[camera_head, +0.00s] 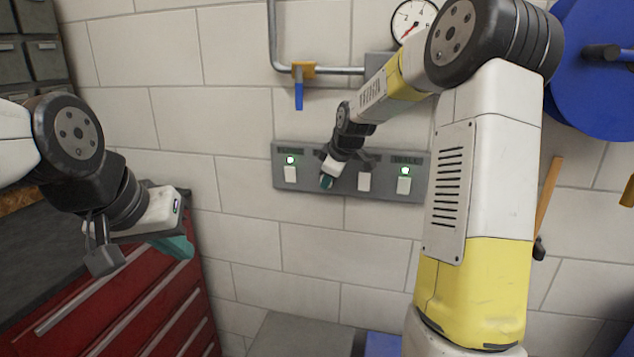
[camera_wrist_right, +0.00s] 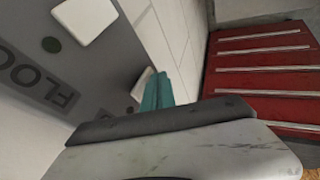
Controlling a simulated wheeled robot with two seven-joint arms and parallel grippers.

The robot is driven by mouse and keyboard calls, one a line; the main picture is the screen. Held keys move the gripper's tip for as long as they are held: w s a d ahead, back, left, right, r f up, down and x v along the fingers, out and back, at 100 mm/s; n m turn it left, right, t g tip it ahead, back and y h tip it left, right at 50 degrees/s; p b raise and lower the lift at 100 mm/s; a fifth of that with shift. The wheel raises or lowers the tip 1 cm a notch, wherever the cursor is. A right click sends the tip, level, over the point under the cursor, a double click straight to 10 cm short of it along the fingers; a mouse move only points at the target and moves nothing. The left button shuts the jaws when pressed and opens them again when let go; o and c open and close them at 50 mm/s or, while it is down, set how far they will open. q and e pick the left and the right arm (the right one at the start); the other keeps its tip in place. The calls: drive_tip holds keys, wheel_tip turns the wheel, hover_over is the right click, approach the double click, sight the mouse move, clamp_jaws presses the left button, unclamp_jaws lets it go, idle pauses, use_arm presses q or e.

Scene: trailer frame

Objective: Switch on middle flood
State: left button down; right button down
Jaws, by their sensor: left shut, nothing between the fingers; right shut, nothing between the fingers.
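A grey switch panel (camera_head: 345,194) is fixed to the wall, with a row of white rocker switches. The left rocker (camera_head: 290,174) and right rocker (camera_head: 404,186) have lit lamps above them. Another rocker (camera_head: 364,181) is between them; my arm hides its lamp. My right gripper (camera_head: 327,182) is shut in front of the panel, left of that rocker. In the right wrist view, its teal fingertips (camera_wrist_right: 157,91) are beside a partly hidden rocker (camera_wrist_right: 141,86); contact is unclear. A nearer rocker (camera_wrist_right: 85,20) has a dark lamp and a partial "FLOO" label. My left gripper (camera_head: 177,246) is shut, away from the panel.
A red tool cabinet (camera_head: 150,318) stands at the lower left. A pipe with a blue-handled valve (camera_head: 298,95) and a gauge (camera_head: 412,22) are above the panel. A blue reel (camera_head: 600,90) is at the right. The wall below the panel is clear.

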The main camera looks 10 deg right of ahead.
drive_tip(key=shift+w+d+f, duration=0.1)
drive_tip(key=shift+w, duration=0.1)
idle(0.5)
